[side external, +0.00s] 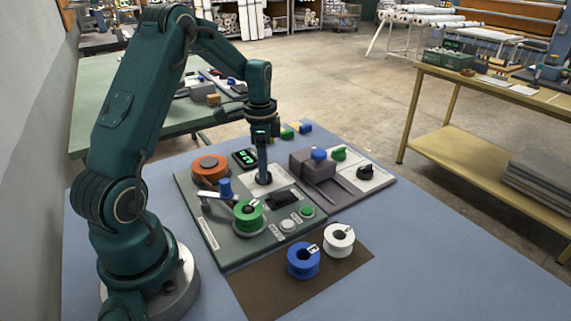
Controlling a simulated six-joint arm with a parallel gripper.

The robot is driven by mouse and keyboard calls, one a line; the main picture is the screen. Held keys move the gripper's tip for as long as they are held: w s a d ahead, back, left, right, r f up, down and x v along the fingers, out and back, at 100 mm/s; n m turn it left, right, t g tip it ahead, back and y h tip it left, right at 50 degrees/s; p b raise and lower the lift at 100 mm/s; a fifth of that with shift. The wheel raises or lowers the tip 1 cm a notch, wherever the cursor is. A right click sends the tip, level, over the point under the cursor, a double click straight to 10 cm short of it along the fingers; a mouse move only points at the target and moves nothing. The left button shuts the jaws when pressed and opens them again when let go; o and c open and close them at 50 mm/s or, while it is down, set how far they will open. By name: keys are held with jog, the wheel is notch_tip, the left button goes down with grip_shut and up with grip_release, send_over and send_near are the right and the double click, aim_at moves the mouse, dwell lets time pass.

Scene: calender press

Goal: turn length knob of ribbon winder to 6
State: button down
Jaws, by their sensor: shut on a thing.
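The ribbon winder (225,245) is a grey-green panel on the blue table. It carries an orange spool (210,166), a green spool (248,213) and a small display (245,158) with green digits too small to read surely. My gripper (263,173) points straight down over the winder's white plate, right of the orange spool. It is shut on the dark length knob (264,180), which shows only as a dark rim around the fingertips. The knob's pointer and scale marks are hidden or too small to read.
A second device (318,176) with a grey block, blue and green knobs and a black knob (366,172) adjoins on the right. Blue (303,260) and white (338,239) spools stand on a brown mat (265,293) in front. The table's right front is clear.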

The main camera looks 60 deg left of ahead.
jog(key=shift+s, duration=0.1)
jog(key=shift+c, duration=1.6)
grip_release()
jog(key=shift+r, duration=2.6)
